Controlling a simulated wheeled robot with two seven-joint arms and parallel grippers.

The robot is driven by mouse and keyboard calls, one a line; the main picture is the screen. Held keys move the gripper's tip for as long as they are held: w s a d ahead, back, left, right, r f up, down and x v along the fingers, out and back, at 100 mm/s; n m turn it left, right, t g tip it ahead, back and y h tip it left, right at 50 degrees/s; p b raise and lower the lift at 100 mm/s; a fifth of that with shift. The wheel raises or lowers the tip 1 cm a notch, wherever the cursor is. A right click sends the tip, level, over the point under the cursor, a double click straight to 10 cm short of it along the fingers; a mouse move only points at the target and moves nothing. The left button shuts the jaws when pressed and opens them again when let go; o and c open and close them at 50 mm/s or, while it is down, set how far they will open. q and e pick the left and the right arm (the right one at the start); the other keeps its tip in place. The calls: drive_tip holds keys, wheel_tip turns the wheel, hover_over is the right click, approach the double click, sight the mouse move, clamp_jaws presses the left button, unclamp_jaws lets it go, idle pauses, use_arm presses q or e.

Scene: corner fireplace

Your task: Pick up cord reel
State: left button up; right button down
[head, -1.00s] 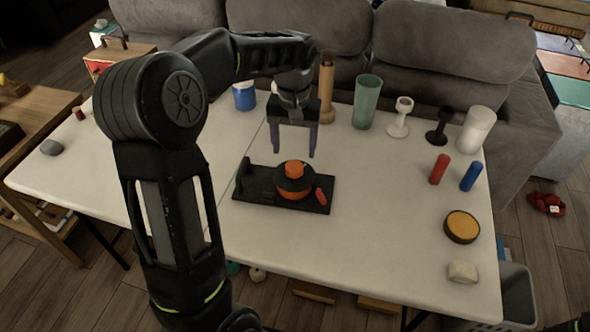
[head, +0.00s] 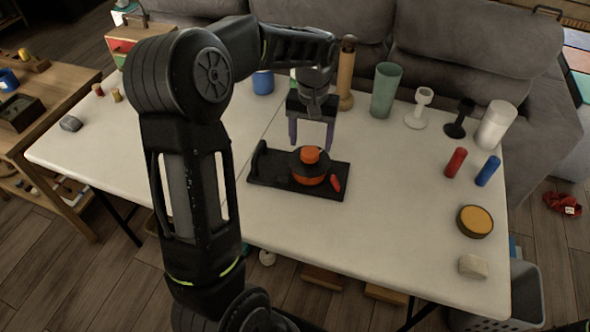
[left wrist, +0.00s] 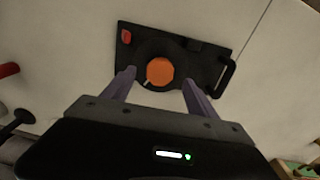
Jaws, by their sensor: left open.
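The cord reel, a black and orange drum (head: 309,168) with an orange knob on top, sits on a black base plate (head: 270,177) with an upright handle at its left end and a red piece at its right end. It lies on the white table and also shows in the left wrist view (left wrist: 159,72). My left gripper (head: 311,146) is open and points down just above and behind the reel. In the left wrist view its two purple fingers (left wrist: 158,88) stand apart, with the orange knob seen between them. I cannot tell whether they touch it. My right gripper is not in view.
A green cup (head: 385,90), a wooden bottle (head: 346,75), white and black goblets and a white cylinder (head: 496,125) stand along the table's back. Red and blue cylinders, a yellow-topped round tin (head: 475,221) and a pale block (head: 473,266) are at right. The table's front middle is clear.

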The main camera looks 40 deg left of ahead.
sight(310, 151)
use_arm(q)
wheel_tip(310, 151, down, 5)
drive_tip(key=shift+p, duration=0.3)
idle(0.4)
clamp_jaws()
idle(0.6)
